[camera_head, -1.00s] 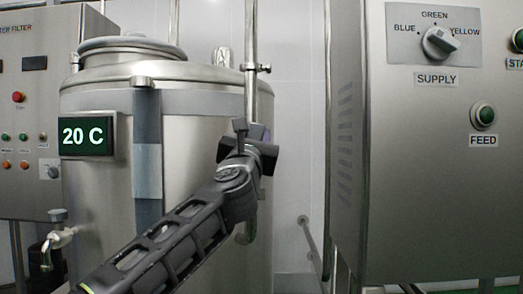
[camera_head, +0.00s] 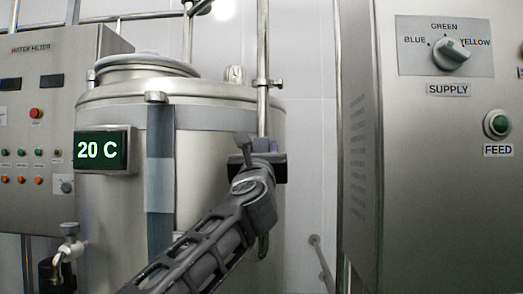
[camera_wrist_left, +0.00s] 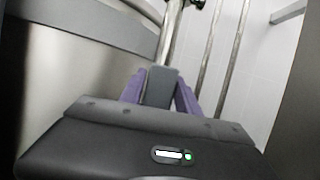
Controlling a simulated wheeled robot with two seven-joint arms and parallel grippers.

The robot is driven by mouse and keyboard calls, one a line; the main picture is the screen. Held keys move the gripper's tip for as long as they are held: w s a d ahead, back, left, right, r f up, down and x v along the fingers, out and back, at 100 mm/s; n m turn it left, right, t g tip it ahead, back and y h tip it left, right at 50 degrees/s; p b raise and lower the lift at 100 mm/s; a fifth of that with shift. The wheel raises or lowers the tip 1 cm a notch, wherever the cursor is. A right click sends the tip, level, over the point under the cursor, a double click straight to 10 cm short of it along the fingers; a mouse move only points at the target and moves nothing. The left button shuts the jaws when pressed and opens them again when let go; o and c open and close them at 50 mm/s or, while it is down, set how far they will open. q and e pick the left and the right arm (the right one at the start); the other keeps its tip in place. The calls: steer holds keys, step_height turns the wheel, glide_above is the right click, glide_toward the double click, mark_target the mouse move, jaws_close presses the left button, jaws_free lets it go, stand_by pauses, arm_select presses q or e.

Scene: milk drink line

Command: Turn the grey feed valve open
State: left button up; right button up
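The grey feed valve's handle (camera_wrist_left: 161,88) shows as a flat grey paddle in the left wrist view, in front of a steel pipe. The purple fingers of my left gripper (camera_wrist_left: 160,94) flank it on both sides and appear shut on it. In the head view my left gripper (camera_head: 262,166) is at the vertical pipe (camera_head: 262,55) on the front right of the tank. A small dark grey piece (camera_head: 243,142) sticks up beside it, perhaps the valve handle. The valve's body is mostly hidden by my gripper. My right gripper is not in view.
The steel tank (camera_head: 215,100) with its 20 C display (camera_head: 102,150) stands behind my left arm. A steel cabinet (camera_head: 420,200) with a supply knob (camera_head: 450,53) and a green feed button (camera_head: 496,123) stands at right. The water filter panel (camera_head: 45,120) is at left.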

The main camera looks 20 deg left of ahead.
arm_select(q)
steer(key=o, duration=0.3)
steer(key=shift+o, duration=0.2)
steer(key=shift+s+d+f+b, duration=0.1)
steer(key=shift+s+f+b, duration=0.1)
steer(key=shift+s+b, duration=0.15)
steer(key=b+v, duration=0.2)
steer(key=v, duration=0.5)
